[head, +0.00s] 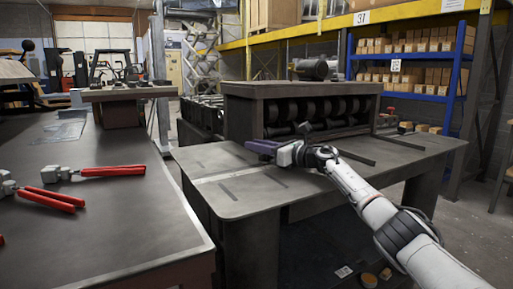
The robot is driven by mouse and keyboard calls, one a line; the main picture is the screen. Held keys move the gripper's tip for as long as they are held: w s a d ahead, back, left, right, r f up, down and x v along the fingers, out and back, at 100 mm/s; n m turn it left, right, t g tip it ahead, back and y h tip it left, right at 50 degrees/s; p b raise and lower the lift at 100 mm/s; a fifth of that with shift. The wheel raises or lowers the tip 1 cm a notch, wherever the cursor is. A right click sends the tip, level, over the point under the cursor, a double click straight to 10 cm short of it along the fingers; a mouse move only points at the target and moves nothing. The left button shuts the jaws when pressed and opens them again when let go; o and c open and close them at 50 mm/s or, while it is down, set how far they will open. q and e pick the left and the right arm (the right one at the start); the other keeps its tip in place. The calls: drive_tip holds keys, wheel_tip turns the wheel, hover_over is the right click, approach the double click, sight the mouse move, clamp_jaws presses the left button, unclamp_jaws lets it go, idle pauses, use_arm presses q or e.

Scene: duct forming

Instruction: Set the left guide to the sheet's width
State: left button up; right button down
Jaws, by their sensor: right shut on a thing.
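A short purple-grey bar (263,146), apparently the left guide, is at the front of the roller machine (300,105), above its flat metal table (240,205). My right gripper (284,152) reaches in from the lower right and is shut on this bar. The gripper and wrist hide its right end. Two dark bars, one nearer (355,157) and one farther right (400,142), lie on the table to the right of the gripper. I cannot make out a sheet between the guides. My left gripper is not in view.
A dark bench (100,225) on the left holds red-handled tools (112,171) and a thin, pale flat piece (62,132). A narrow gap separates it from the machine table. A blue rack (460,70) with small boxes stands behind right. The table's front left is clear.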

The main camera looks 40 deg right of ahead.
drive_tip(key=c, duration=1.6)
unclamp_jaws()
drive_tip(key=shift+d+r, duration=0.15)
drive_tip(key=shift+d, duration=0.05)
drive_tip(key=shift+a, duration=0.1)
drive_tip(key=shift+s, duration=0.1)
drive_tip(key=shift+s+d+f, duration=0.2)
drive_tip(key=shift+s, duration=0.4)
drive_tip(key=v, duration=0.7)
drive_tip(key=shift+s+f+b, duration=0.1)
drive_tip(key=shift+s+b, duration=0.15)
drive_tip(key=shift+b, duration=0.05)
drive_tip(key=shift+s+d+r, duration=0.15)
drive_tip(key=shift+s+r, duration=0.05)
drive_tip(key=shift+s, duration=0.5)
